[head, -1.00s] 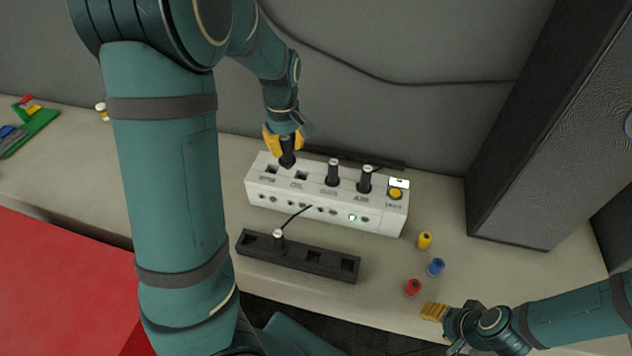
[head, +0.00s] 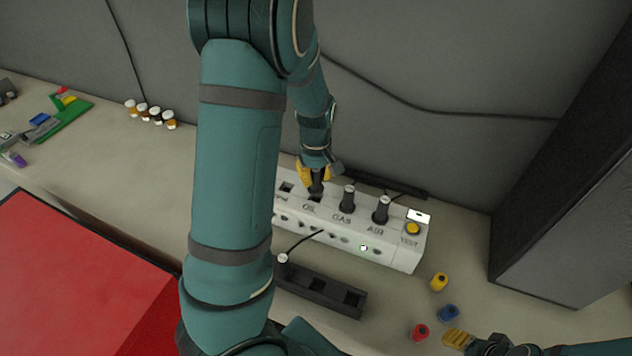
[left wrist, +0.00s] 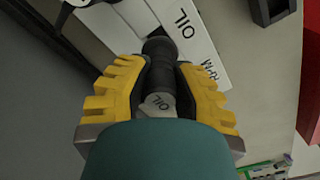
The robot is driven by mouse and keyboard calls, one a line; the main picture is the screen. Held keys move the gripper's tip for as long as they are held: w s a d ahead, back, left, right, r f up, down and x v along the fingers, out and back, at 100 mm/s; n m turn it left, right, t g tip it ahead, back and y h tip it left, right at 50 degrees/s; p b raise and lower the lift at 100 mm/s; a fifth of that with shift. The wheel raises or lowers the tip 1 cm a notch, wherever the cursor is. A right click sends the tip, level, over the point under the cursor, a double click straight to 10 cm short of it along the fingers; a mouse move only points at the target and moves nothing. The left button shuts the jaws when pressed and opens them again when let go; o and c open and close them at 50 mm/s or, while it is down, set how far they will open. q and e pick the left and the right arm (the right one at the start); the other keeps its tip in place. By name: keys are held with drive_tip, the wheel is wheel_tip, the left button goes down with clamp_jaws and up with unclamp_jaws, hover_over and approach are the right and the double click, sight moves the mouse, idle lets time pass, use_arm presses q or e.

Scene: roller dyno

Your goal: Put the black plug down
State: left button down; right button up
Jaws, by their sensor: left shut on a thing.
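My left gripper (head: 317,176) is shut on a black plug (head: 317,187). The plug also shows between the yellow fingers in the left wrist view (left wrist: 160,80), its cap marked OIL. It stands roughly upright at the OIL socket of the white box (head: 400,252); I cannot tell how far in its lower end is. Two more black plugs stand in the GAS (head: 347,198) and AIR (head: 381,210) sockets. The socket left of OIL is empty. My right gripper (head: 458,339) is low at the right edge, apart from the box; its opening is unclear.
A black holder (head: 330,290) with empty square holes lies in front of the box, partly behind my left arm. Yellow (head: 439,282), blue (head: 448,314) and red (head: 420,332) cylinders stand at right. A yellow button (head: 413,229) sits on the box's right end.

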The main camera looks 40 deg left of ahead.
sight(316, 183)
use_arm(q)
wheel_tip(316, 183, down, 3)
drive_tip(key=shift+w+r, duration=0.1)
drive_tip(key=shift+w, duration=0.05)
drive_tip(key=shift+f, duration=0.35)
drive_tip(key=c, duration=0.9)
unclamp_jaws()
drive_tip(key=shift+o, duration=0.2)
drive_tip(key=shift+r, duration=0.1)
wheel_tip(316, 183, up, 13)
drive_tip(key=shift+f, duration=0.2)
